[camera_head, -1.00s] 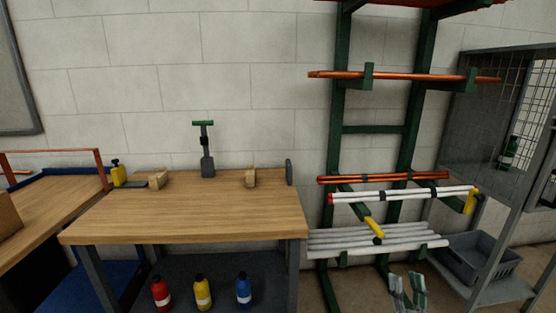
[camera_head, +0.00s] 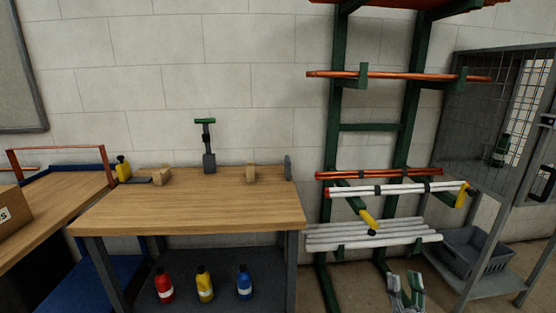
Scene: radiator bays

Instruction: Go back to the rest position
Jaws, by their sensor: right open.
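My right gripper (camera_head: 406,291) shows at the bottom edge, right of the middle. Its two grey-green fingers stand apart and nothing is between them. It is in front of the lower part of the green pipe rack (camera_head: 408,150), above the floor, and no contact with the rack can be seen. My left gripper is not in view.
A wooden workbench (camera_head: 190,210) stands left of centre, with red, yellow and blue bottles on its lower shelf. The rack holds white pipes (camera_head: 372,234) and copper pipes (camera_head: 400,76). A grey crate (camera_head: 470,252) sits on a shelf at the right. Some floor shows between them.

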